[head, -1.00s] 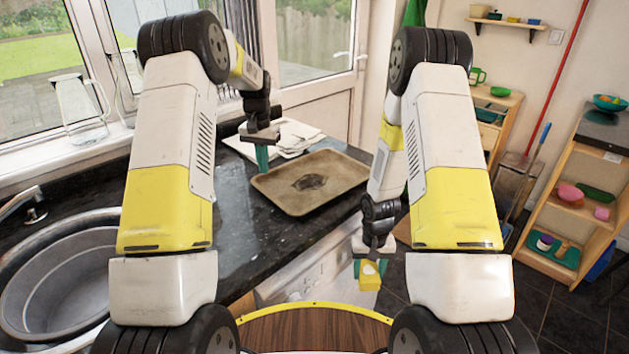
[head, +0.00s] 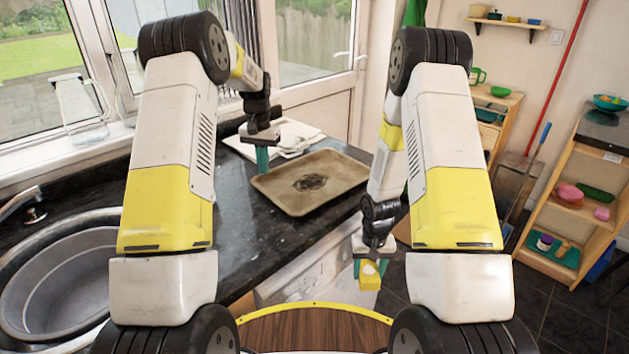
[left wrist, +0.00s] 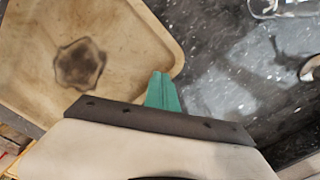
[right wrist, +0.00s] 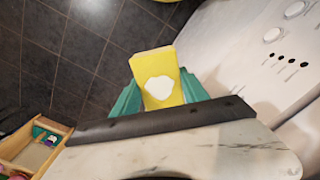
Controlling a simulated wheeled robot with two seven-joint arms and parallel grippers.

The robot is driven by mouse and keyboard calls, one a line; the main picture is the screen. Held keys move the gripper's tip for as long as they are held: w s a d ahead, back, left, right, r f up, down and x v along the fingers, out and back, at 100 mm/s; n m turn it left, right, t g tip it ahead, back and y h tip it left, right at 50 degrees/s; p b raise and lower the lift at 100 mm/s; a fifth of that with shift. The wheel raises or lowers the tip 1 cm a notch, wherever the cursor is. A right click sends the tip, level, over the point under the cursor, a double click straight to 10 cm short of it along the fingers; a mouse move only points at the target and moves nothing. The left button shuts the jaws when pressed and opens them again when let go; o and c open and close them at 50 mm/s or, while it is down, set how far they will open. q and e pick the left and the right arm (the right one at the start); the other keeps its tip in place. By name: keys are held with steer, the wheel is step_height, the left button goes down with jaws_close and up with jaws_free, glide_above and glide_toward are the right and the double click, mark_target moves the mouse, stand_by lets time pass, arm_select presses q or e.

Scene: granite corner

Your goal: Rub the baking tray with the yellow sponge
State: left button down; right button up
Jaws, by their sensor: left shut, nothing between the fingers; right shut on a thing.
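The baking tray (head: 340,178) is tan with a raised rim and a dark burnt stain in its middle. It lies on the black countertop and also shows in the left wrist view (left wrist: 125,50). My left gripper (head: 262,160) is shut and empty beside the tray's left corner; its green fingertips also show in the left wrist view (left wrist: 162,95). My right gripper (head: 370,270) is shut on the yellow sponge (head: 369,277), below counter height in front of the white appliance. The sponge, with a white patch on its end, also shows in the right wrist view (right wrist: 158,82).
A pile of white cloths or papers (head: 290,138) lies behind the tray. The sink (head: 50,275) is at the left. The white appliance (head: 320,275) stands under the counter. Wooden shelves (head: 580,200) with toys stand at the right.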

arm_select(q)
steer(key=shift+f, duration=0.5)
steer(key=shift+r, duration=3.05)
